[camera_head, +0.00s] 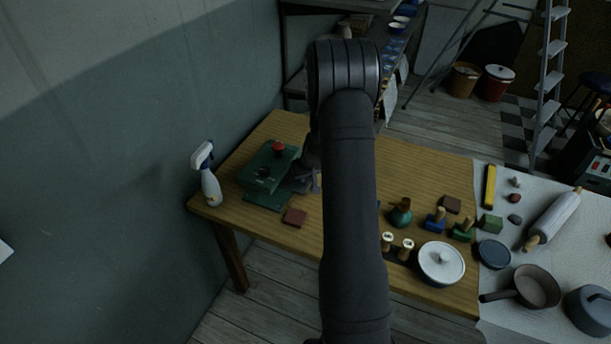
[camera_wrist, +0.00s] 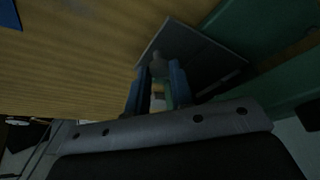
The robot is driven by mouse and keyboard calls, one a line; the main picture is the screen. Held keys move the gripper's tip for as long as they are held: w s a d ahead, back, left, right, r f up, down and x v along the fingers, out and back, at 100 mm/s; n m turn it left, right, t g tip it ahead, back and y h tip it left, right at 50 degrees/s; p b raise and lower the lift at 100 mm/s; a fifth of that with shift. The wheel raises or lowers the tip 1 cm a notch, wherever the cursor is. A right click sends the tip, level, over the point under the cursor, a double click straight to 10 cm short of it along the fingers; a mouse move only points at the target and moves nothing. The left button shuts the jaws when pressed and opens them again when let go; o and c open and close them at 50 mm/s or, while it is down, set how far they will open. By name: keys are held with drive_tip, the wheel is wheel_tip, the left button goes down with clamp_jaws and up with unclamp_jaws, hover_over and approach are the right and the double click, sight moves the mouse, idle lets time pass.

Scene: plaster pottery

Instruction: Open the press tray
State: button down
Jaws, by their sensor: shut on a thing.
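The green press (camera_head: 268,165) stands on the wooden table at the left, with a red knob on top and a dark round knob on its front part. A lower green plate (camera_head: 263,201) shows at its near edge. My gripper (camera_head: 309,182) is at the press's right side, partly hidden by my arm. In the wrist view, my gripper's two blue fingers (camera_wrist: 157,88) are closed around a small grey handle (camera_wrist: 158,64) beside a dark grey tray panel (camera_wrist: 205,60). The green press body (camera_wrist: 285,82) is to the right of it. How far the tray is out I cannot tell.
A spray bottle (camera_head: 207,175) stands left of the press. A reddish block (camera_head: 294,217) lies close in front of it. Stamps, a small green bottle (camera_head: 400,213) and a white lidded pot (camera_head: 441,262) stand right of my arm. The table behind my arm looks clear.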

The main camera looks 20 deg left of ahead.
drive_tip(key=d, duration=1.1)
drive_tip(key=shift+d, duration=0.3)
drive_tip(key=c, duration=1.3)
unclamp_jaws()
drive_tip(key=v, duration=1.7)
drive_tip(key=shift+r, duration=0.2)
drive_tip(key=x, duration=1.7)
drive_tip(key=shift+f, duration=0.2)
